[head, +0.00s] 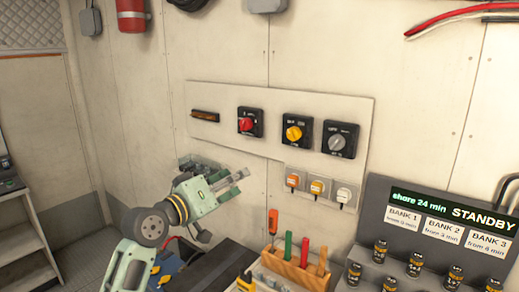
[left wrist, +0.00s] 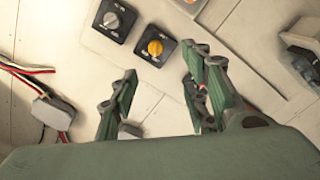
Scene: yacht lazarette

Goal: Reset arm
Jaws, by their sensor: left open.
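My left gripper (head: 222,172) reaches in from the left in the head view, in front of the wall panel (head: 350,110). Its fingers stand apart with nothing between them; they also show in the left wrist view (left wrist: 160,75). Above and right of it in the head view are a red knob switch (head: 246,122), a yellow knob switch (head: 294,132) and a grey knob switch (head: 340,140). In the left wrist view the yellow knob (left wrist: 155,47) and the grey knob (left wrist: 113,20) are clear. The gripper appears apart from the switches. My right gripper is not in view.
Three small plugs (head: 316,188) sit below the switches. A wooden tool block (head: 298,272) with coloured handles stands below. At right is a battery display (head: 450,222) reading STANDBY, with several small cylinders before it. A shelf (head: 22,235) stands at left.

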